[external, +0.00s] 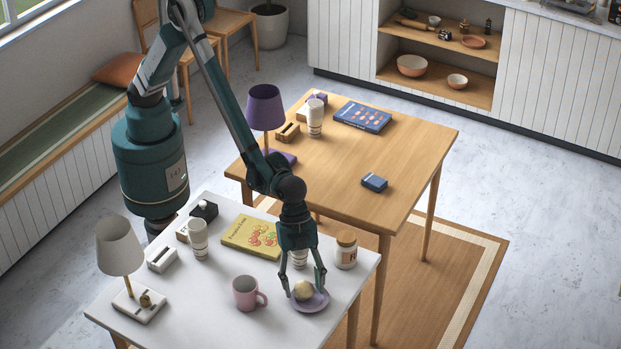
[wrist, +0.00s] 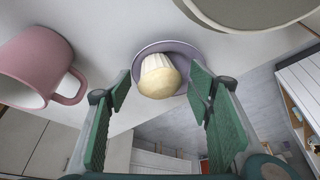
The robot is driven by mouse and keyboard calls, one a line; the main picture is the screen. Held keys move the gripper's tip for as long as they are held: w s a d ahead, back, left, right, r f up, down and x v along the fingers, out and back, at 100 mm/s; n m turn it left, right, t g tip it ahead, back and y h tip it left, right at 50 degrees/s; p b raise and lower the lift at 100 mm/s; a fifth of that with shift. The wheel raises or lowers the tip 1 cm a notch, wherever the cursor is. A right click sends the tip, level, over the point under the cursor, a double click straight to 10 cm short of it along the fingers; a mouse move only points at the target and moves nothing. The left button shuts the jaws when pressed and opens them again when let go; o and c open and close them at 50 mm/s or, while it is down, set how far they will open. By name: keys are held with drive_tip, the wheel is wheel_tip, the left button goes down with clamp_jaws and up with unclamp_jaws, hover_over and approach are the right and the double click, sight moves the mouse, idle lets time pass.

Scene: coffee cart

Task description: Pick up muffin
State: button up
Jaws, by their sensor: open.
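The muffin (external: 303,290) is pale yellow and sits on a small lilac plate (external: 318,303) near the right front of the white table. In the wrist view the muffin (wrist: 158,76) has a pale ribbed wrapper and rests on the plate (wrist: 190,48). My gripper (external: 304,292) points down over the plate, with one finger on each side of the muffin. In the wrist view my gripper (wrist: 158,90) is open, and gaps show between the muffin and both green finger pads.
A pink mug (external: 246,293) stands left of the plate. A yellow book (external: 251,236) lies farther back. The table's front edge is close to the plate.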

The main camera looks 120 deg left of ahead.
sight(303, 284)
drive_tip(key=c, duration=1)
drive_tip(key=shift+r, duration=0.15)
drive_tip(key=shift+r+p, duration=0.9)
drive_tip(key=shift+r, duration=4)
drive_tip(key=shift+c, duration=0.2)
